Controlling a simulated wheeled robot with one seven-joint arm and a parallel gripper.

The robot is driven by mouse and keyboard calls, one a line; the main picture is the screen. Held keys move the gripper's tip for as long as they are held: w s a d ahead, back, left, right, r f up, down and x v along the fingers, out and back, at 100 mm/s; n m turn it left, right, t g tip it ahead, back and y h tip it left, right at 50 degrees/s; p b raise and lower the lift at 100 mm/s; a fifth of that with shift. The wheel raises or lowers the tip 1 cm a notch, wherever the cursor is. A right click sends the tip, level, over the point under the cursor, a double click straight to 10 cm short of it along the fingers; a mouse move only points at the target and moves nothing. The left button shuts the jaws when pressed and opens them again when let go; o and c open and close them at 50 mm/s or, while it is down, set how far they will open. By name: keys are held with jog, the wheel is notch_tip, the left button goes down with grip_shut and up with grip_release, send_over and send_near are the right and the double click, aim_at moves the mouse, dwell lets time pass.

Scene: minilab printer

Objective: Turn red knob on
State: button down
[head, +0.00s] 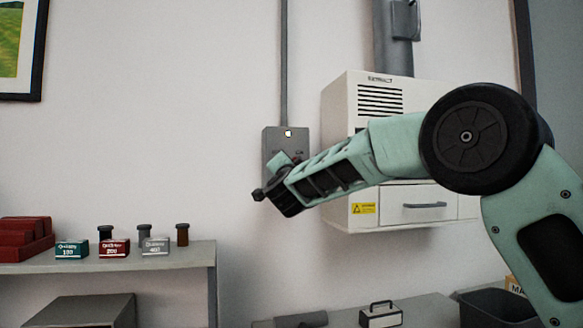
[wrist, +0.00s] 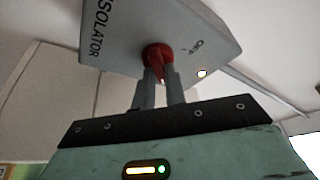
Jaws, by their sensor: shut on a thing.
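The red knob (wrist: 157,58) sits on a grey isolator box (wrist: 120,30), which carries the lettering "ISOLATOR" and "OFF" and a small lit lamp (wrist: 202,73). My gripper (wrist: 158,78) is shut on the knob, with one grey finger on each side of it in the wrist view. In the head view the isolator box (head: 272,143) is fixed to the wall, with a grey conduit running up from it. My gripper (head: 280,162) is at the front of the box there, and my arm hides most of the box's lower part and the knob.
A white wall-mounted machine (head: 340,110) with a vent and a drawer is right of the box, partly behind my arm. A shelf (head: 190,255) at left holds small boxes and dark jars. A lower bench (head: 345,315) carries a small case (head: 381,316).

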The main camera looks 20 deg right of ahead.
dwell(0.4)
jog(key=c, duration=1.4)
grip_release()
jog(key=shift+c, duration=0.2)
jog(key=b+v, duration=0.3)
jog(key=v, duration=1.4)
jog(key=shift+s+a, duration=0.15)
jog(key=shift+s, duration=0.05)
